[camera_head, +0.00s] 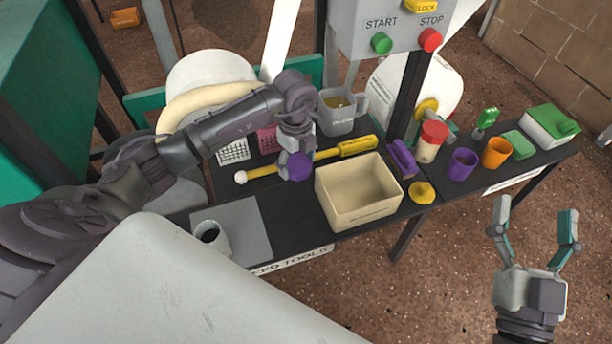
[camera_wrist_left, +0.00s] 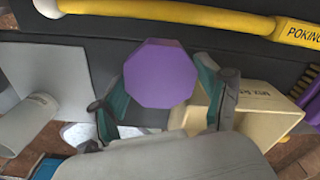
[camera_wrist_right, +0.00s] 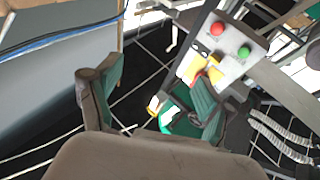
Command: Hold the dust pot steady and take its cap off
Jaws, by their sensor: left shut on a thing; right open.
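My left gripper (camera_head: 293,155) is shut on a purple thing with a flat eight-sided face (camera_head: 299,166), above the dark table's front left part. In the left wrist view the purple thing (camera_wrist_left: 160,72) sits between both fingers; what lies beneath it is hidden. I cannot tell whether it is the dust pot's cap or another thing. A pale jar (camera_head: 427,151) with a red cap (camera_head: 434,131) stands upright on the right part of the table, its cap on, apart from both grippers. My right gripper (camera_head: 535,212) is open and empty over the floor, right of the table.
A cream bin (camera_head: 365,219) stands right of my left gripper, a yellow poking rod (camera_head: 330,154) behind it. Purple (camera_head: 462,163) and orange (camera_head: 496,152) cups stand beside the jar. A grey jug (camera_head: 341,112) and a button box (camera_head: 400,28) are behind. Floor at right is clear.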

